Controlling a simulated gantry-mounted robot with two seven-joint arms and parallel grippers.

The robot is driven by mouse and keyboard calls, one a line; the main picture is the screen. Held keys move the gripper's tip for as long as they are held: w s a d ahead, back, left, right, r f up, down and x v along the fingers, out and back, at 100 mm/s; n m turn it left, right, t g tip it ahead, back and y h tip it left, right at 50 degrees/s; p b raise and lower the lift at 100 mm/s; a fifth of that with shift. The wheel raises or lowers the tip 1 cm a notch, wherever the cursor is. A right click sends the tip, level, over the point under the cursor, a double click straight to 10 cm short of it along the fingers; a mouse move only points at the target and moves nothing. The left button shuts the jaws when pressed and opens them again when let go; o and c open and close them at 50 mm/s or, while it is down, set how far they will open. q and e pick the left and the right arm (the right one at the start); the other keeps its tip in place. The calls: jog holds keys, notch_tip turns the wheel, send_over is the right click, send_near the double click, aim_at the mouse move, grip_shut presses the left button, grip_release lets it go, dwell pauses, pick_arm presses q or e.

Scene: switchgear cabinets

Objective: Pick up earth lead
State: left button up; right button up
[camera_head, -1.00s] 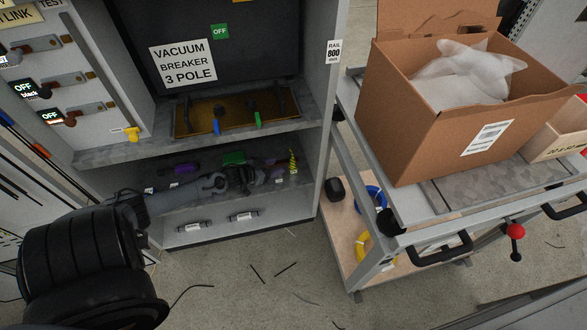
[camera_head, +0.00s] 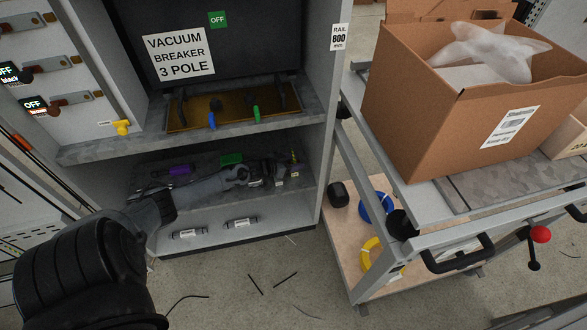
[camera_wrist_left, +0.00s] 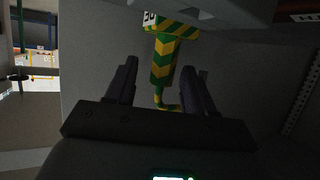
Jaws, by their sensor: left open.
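The earth lead (camera_wrist_left: 164,62), striped green and yellow, shows in the left wrist view, hanging down with a thin striped tail below it. In the head view only a small yellow-green bit of it (camera_head: 293,156) shows at the right of the lower cabinet shelf. My left gripper (camera_head: 262,173) reaches into that compartment. In the left wrist view its two dark fingers (camera_wrist_left: 158,75) are apart, one on each side of the lead in the picture. I cannot tell whether they touch it. My right gripper is not in view.
The lower shelf (camera_head: 140,180) holds a purple item (camera_head: 180,170) and a green item (camera_head: 231,158). The shelf above and cabinet side wall (camera_head: 325,120) enclose the arm. A trolley with a cardboard box (camera_head: 440,120) stands to the right.

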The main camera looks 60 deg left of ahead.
pick_arm(q)
jog(key=shift+b+x, duration=0.45)
jog(key=shift+x, duration=0.7)
jog(key=shift+s, duration=0.1)
jog(key=shift+r, duration=0.1)
grip_shut()
